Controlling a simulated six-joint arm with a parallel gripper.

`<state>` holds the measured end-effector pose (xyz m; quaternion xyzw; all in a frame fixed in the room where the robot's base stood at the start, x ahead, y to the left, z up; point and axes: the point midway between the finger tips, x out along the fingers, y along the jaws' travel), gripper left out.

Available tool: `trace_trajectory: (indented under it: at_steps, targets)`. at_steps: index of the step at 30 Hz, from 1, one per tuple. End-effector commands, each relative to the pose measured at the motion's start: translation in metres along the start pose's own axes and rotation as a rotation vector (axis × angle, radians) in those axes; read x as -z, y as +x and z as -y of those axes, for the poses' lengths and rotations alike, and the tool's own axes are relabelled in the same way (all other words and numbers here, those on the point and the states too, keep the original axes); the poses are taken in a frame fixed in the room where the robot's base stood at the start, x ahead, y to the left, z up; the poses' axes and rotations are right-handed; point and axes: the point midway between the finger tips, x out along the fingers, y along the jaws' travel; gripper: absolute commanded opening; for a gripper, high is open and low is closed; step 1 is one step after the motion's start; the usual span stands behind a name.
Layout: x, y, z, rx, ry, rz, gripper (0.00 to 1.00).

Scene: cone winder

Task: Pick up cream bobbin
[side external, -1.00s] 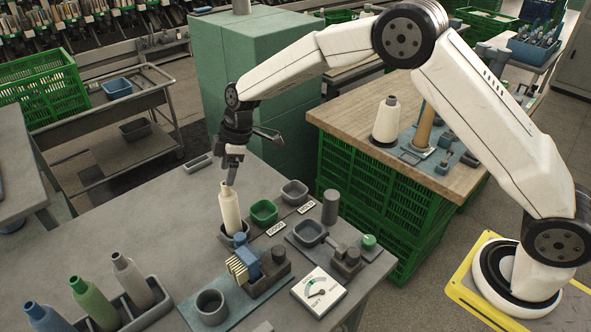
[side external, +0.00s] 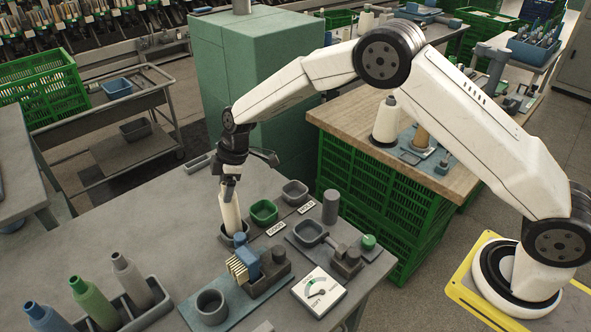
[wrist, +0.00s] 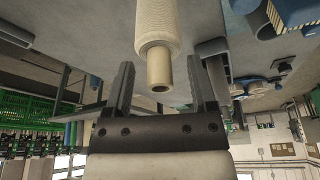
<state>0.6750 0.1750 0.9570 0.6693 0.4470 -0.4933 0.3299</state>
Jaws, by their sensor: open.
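My gripper is open and holds nothing. The bobbin's lower end is hidden in the cup.
A green bin (side external: 264,211) and a grey bin (side external: 295,192) sit right of the bobbin. A blue fixture (side external: 250,264) and a gauge (side external: 318,291) are in front. A rack (side external: 140,308) with blue, green and grey bobbins is at the front left. The table left of the bobbin is clear.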

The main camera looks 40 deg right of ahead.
Motion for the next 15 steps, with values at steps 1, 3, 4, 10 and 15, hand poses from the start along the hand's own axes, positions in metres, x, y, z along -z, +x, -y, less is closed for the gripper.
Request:
trace_trajectory:
  at_steps: [1, 3, 4, 10, 15]
  targets:
    - [-0.0001, -0.0001, 0.0000, 0.000, 0.000, 0.000, 0.73]
    - [-0.0001, -0.0002, 0.0000, 0.000, 0.000, 0.000, 0.73]
    - [-0.0002, -0.0002, 0.0000, 0.000, 0.000, 0.000, 0.73]
    - [-0.0002, -0.0002, 0.0000, 0.000, 0.000, 0.000, 0.16]
    - [0.0000, -0.0006, -0.0002, -0.001, 0.000, 0.000, 0.00]
